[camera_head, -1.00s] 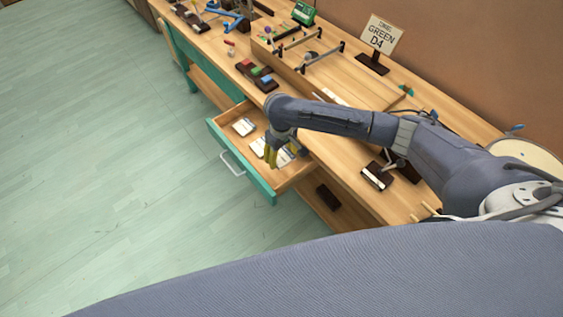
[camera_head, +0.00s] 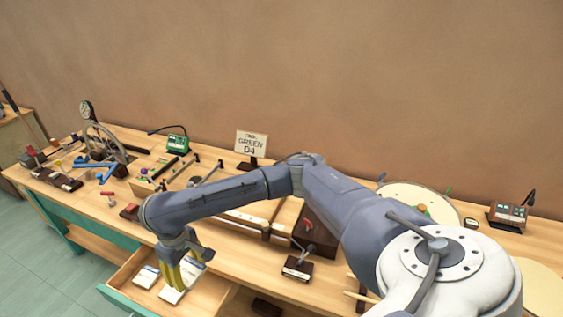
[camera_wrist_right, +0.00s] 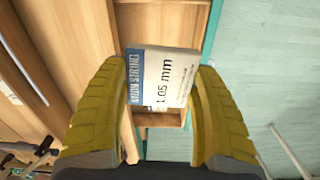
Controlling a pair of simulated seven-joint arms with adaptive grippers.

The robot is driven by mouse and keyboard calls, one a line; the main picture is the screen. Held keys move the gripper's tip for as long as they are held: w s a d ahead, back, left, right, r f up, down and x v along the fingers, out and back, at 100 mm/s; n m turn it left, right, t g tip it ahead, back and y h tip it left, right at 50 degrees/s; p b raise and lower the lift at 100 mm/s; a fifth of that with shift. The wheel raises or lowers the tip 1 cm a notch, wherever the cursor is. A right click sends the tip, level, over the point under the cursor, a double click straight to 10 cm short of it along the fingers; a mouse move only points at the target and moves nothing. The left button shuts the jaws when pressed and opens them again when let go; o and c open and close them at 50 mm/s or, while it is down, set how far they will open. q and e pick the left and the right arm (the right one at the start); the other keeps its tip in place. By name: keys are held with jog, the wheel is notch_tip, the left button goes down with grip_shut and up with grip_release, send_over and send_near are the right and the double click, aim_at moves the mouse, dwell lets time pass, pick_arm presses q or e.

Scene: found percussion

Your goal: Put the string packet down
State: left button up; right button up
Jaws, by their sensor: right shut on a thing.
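My right gripper (camera_head: 174,277) has yellow fingers and reaches down over the open drawer (camera_head: 122,300), which has a teal front. In the right wrist view it is shut on the string packet (camera_wrist_right: 163,78), a white and blue packet reading "1.05 mm". The packet sits between both fingertips with its label facing the camera. In the head view a white packet (camera_head: 146,276) lies in the drawer beside the gripper. More white packets show around the fingers; which one is held is hard to tell there. My left gripper is not in view.
The wooden bench (camera_head: 235,272) runs behind the drawer. A dark block with a white label (camera_head: 297,267) is on the bench to the right of the drawer.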

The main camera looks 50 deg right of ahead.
aim_at(198, 265)
jog(key=s+d+r+m, duration=0.4)
jog(key=s+d+r, duration=0.2)
jog(key=r, duration=0.2)
jog(key=w+d+m, duration=0.3)
jog(key=w+d, duration=0.1)
jog(key=d, duration=0.5)
jog(key=w+d+m, duration=0.3)
jog(key=w+d, duration=0.2)
jog(key=d, duration=0.5)
jog(key=w+d+m, duration=0.3)
jog(key=w+d, duration=0.1)
jog(key=d, duration=0.5)
jog(key=s+d+r+m, duration=0.1)
jog(key=s+d, duration=0.2)
jog(key=d, duration=0.7)
jog(key=s+d+m, duration=0.2)
jog(key=s+d, duration=0.1)
jog(key=d, duration=0.7)
jog(key=s+d+r+m, duration=0.1)
jog(key=s+d, duration=0.2)
jog(key=d, duration=0.7)
jog(key=f, duration=1.9)
jog(key=shift+d+f, duration=0.25)
jog(key=shift+f, duration=0.15)
jog(key=shift+w+f, duration=0.1)
jog(key=o, duration=0.9)
